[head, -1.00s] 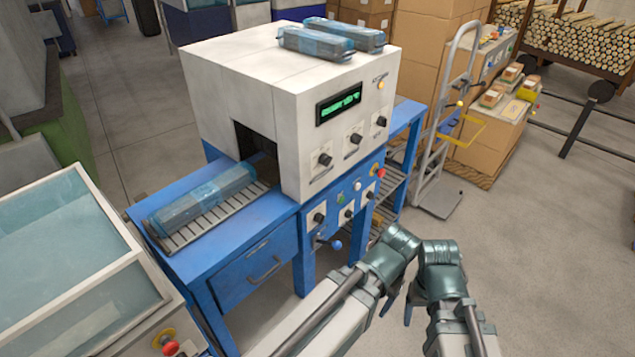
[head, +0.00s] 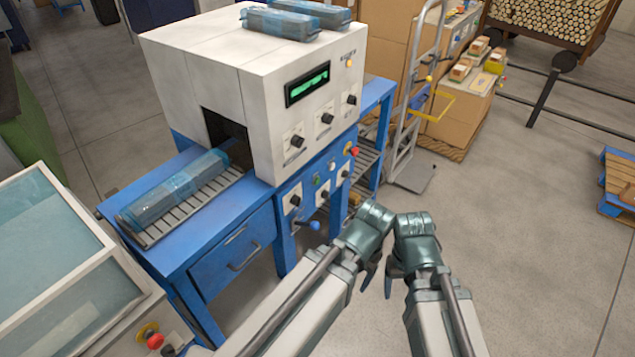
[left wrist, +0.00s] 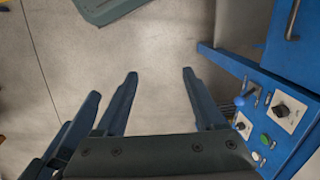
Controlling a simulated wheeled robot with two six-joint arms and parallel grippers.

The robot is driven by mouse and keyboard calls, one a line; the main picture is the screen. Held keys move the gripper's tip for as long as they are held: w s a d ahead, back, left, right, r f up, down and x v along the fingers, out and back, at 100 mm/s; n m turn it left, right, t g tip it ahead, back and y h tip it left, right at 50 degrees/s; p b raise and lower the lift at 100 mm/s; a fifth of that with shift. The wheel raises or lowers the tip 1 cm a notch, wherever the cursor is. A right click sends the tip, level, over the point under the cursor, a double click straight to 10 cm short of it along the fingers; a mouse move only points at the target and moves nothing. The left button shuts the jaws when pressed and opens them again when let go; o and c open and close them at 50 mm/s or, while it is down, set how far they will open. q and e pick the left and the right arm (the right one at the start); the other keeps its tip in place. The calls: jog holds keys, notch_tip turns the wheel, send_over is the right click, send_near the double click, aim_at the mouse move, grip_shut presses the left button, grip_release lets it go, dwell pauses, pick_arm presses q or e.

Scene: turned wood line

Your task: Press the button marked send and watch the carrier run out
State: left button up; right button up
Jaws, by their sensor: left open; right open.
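The blue control panel (head: 322,180) sits on the front of a white-topped machine (head: 300,110). It carries a green button (head: 318,180), a white button (head: 331,167), a red button (head: 354,151) and several black knobs. Labels are too small to read, so I cannot tell which is marked send. In the left wrist view the green button (left wrist: 265,139) and white button (left wrist: 256,156) lie right of my left gripper (left wrist: 160,76), which is open, empty and apart from the panel. My right gripper (head: 388,283) is open over the floor, beside the left one. I cannot identify the carrier.
A blue wrapped bundle (head: 175,190) lies on rollers at the machine's dark opening. A blue-knobbed lever (head: 314,225) sticks out below the panel. A glass-topped case (head: 50,250) stands at lower left, a hand truck (head: 410,150) behind.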

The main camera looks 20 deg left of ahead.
pick_arm(q)
grip_shut()
dwell(0.4)
dwell(1.4)
